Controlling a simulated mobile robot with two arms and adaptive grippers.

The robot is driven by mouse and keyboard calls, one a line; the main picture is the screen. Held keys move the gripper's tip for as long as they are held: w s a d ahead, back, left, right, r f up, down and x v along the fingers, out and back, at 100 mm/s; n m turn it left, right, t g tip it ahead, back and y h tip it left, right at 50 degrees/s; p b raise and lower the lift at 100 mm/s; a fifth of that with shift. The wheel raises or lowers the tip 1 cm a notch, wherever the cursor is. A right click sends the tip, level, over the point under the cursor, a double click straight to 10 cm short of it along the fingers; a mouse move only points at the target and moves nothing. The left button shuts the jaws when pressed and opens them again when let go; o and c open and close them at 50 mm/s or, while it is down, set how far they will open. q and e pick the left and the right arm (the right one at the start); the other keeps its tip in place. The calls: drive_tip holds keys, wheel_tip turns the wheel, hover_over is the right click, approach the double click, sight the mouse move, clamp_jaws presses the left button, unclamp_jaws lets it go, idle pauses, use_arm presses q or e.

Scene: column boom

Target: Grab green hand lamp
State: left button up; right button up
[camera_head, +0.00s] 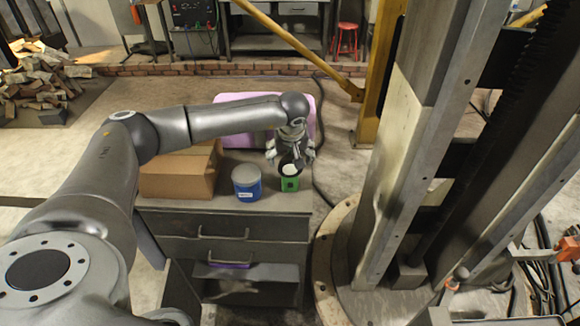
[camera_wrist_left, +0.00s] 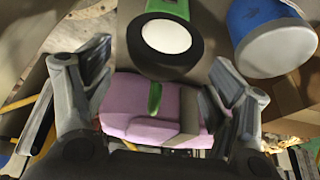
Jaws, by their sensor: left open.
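The green hand lamp (camera_head: 290,184) stands on the right end of the cabinet top, with a dark ring and a round white lens at its upper end. In the left wrist view the lamp (camera_wrist_left: 166,36) shows at the top middle, lens towards the camera. My left gripper (camera_head: 290,158) is just above and behind the lamp in the head view. In the wrist view its two fingers (camera_wrist_left: 157,80) are spread wide with nothing held, and the lamp appears ahead of them. Contact with the lamp does not show. My right gripper is not in view.
A blue can (camera_head: 246,185) stands close left of the lamp and also shows in the wrist view (camera_wrist_left: 262,30). A cardboard box (camera_head: 178,178) is further left on the cabinet (camera_head: 222,205). A pink case (camera_head: 235,140) is behind. A large metal column (camera_head: 410,140) rises to the right.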

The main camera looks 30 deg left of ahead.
use_arm(q)
drive_tip(key=shift+x, duration=0.85)
drive_tip(key=shift+c, duration=0.4)
drive_tip(key=shift+r, duration=0.1)
drive_tip(key=c, duration=1.5)
drive_tip(key=shift+c, duration=0.2)
